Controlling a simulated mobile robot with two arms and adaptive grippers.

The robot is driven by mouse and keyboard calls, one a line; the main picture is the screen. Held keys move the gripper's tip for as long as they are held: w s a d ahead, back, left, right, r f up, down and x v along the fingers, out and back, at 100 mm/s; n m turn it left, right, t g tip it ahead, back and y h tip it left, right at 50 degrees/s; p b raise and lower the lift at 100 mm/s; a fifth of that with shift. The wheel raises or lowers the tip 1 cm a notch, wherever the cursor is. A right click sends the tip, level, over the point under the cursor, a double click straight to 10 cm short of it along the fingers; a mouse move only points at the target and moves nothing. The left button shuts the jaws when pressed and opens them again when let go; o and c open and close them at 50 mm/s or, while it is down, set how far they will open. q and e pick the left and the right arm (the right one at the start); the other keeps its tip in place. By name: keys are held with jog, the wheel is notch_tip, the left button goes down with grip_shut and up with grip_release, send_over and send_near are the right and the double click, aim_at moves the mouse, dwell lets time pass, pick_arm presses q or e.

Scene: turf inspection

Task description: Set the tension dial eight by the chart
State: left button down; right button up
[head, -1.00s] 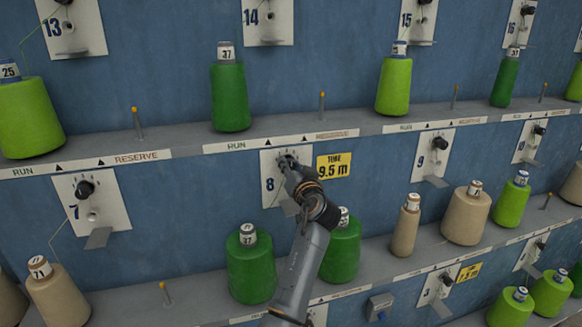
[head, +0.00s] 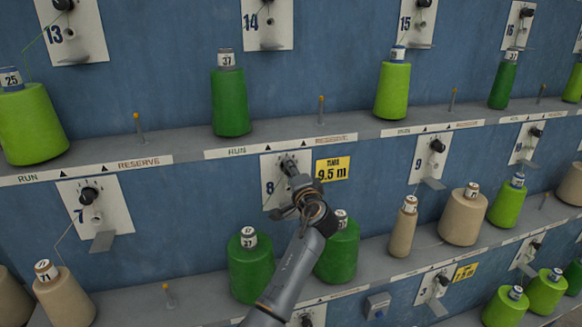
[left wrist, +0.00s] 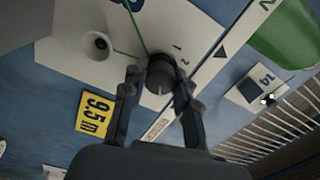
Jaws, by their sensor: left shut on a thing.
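Tension dial eight is a black knob (head: 289,166) on a white plate (head: 270,194) marked 8, on the blue wall below a shelf. My left gripper (head: 291,175) is at this knob and partly covers it. In the left wrist view the round knob (left wrist: 160,75) sits between the two fingers of my left gripper (left wrist: 158,90), which are shut on it. Scale figures 1 and 2 show beside the knob; most of the scale is hidden. A light mark shows on the knob's face. My right gripper is not in view.
A yellow label (head: 333,169) reading 9.5 m is right of the plate. Two green cones (head: 250,270) (head: 338,255) stand on the shelf below, near my left arm. Neighbouring dials seven (head: 89,194) and nine (head: 437,146) have free wall around them.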

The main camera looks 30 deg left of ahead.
pick_arm(q)
jog(key=shift+r+m+p, duration=0.1)
jog(key=shift+m+p, duration=0.7)
jog(key=shift+m, duration=0.8)
jog(key=c, duration=1.2)
grip_release()
jog(key=shift+o, duration=1)
jog(key=shift+a, duration=0.15)
jog(key=shift+s+d, duration=0.1)
jog(key=shift+d, duration=0.1)
jog(key=v, duration=1.1)
jog(key=shift+d, duration=0.25)
